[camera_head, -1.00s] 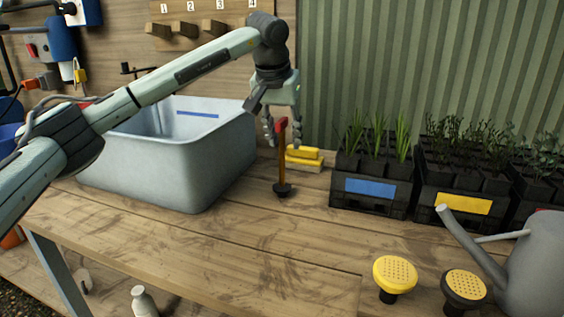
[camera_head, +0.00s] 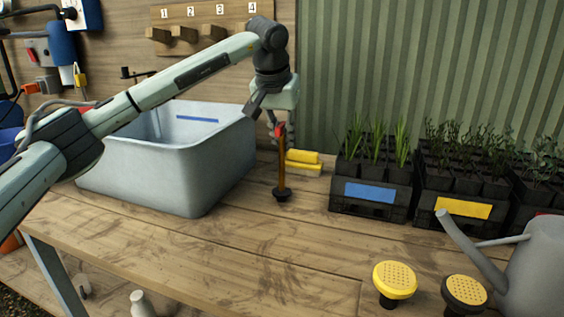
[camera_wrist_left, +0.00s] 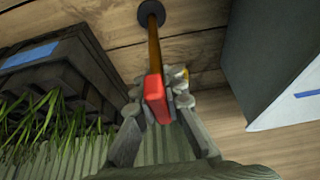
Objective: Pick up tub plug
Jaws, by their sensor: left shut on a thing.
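The tub plug (camera_head: 282,178) stands upright on the bench, with a black disc at its foot, a wooden stem and a red top. It also shows in the left wrist view (camera_wrist_left: 154,50), its red top between my fingers. My left gripper (camera_head: 281,131) comes down from above and is shut on the plug's red top. In the left wrist view its fingers (camera_wrist_left: 160,98) press on both sides of the red part. In the head view the disc appears at bench level; I cannot tell if it touches. My right gripper is not in view.
A large grey tub (camera_head: 190,165) stands just left of the plug. Yellow blocks (camera_head: 303,162) lie close behind on the right.

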